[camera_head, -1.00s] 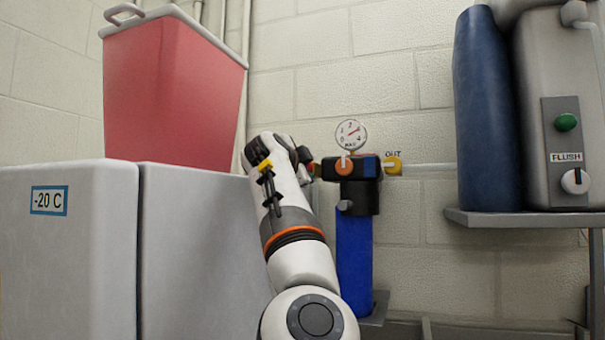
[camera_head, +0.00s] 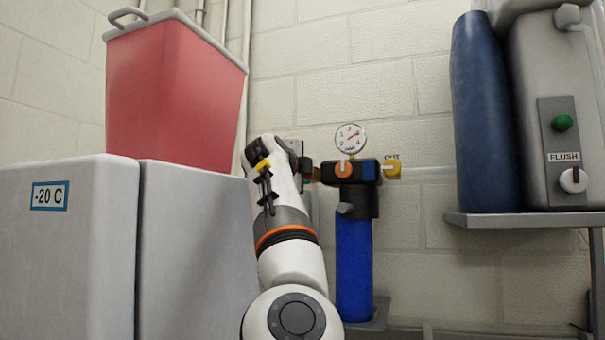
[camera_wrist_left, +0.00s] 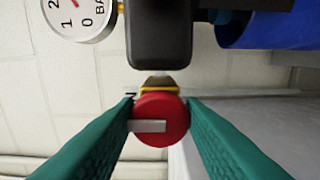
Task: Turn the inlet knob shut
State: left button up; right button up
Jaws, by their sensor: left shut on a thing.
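The red inlet knob (camera_wrist_left: 162,118) shows in the left wrist view, with a pale bar across its face lying level in that picture. A yellow collar (camera_wrist_left: 159,83) joins it to the dark filter head (camera_wrist_left: 160,30). My left gripper (camera_wrist_left: 161,108) has its two green fingers on either side of the knob, shut on it. In the head view my left arm (camera_head: 285,225) reaches up to the left side of the filter head (camera_head: 350,171) and hides the knob. My right gripper is in neither view.
A pressure gauge (camera_head: 349,139) sits on top of the filter, above the blue housing (camera_head: 353,265). A yellow outlet knob (camera_head: 391,169) is on its right. A white freezer box (camera_head: 195,250) stands left of my arm, with a red bin (camera_head: 170,95) on it. A shelf (camera_head: 520,219) is at right.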

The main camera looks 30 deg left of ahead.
pick_arm(q)
jog(key=shift+w+f, duration=0.1)
jog(key=shift+f, duration=0.1)
jog(key=o, duration=0.7)
jog(key=shift+d, duration=0.1)
jog(key=shift+c, duration=0.2)
jog(key=o, duration=0.3)
jog(key=shift+r, duration=0.15)
jog(key=b+v, duration=0.6)
jog(key=v, duration=0.6)
